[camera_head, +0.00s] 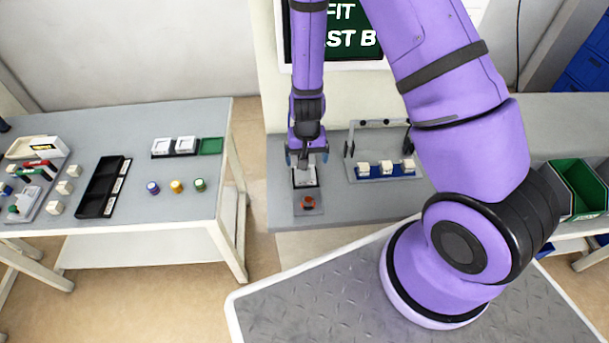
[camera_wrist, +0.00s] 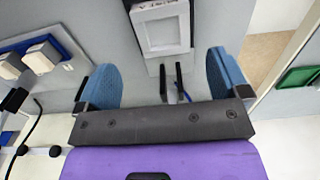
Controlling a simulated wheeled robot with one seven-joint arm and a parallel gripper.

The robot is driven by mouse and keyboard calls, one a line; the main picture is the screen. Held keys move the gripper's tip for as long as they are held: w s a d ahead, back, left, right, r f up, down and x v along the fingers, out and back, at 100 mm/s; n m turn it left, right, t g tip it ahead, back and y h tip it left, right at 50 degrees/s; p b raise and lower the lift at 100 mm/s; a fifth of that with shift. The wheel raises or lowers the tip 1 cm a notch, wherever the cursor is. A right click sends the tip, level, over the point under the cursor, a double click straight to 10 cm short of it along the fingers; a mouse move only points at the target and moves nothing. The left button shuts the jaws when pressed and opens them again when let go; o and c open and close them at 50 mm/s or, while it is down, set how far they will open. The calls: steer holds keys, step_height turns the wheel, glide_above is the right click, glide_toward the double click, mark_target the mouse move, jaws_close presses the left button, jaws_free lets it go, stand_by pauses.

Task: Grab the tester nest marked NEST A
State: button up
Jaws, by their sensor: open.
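The tester nest marked NEST A (camera_wrist: 163,30) is a white square frame with a grey recess, near the top of the wrist view. Its label is upside down there and partly cut off by the picture edge. In the head view the nest (camera_head: 304,178) lies on the grey bench just below my gripper (camera_head: 307,158). In the wrist view my gripper (camera_wrist: 164,82) has its two blue fingers spread wide and empty. The nest lies ahead of the fingertips, roughly centred between them. The height gap is hard to tell.
An orange ring-like part (camera_head: 307,203) sits on a grey plate in front of the nest. A blue fixture (camera_head: 387,172) with several white blocks stands to the right. A left table (camera_head: 130,125) holds trays and coloured caps. A green bin (camera_head: 577,188) is far right.

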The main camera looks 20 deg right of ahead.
mark_target(305, 172)
steer(key=shift+w+a+f, duration=0.1)
steer(key=shift+w+f, duration=0.05)
steer(key=shift+f, duration=1.25)
steer(key=shift+w+a+f, duration=0.1)
steer(key=shift+f, duration=1.3)
steer(key=c, duration=1.1)
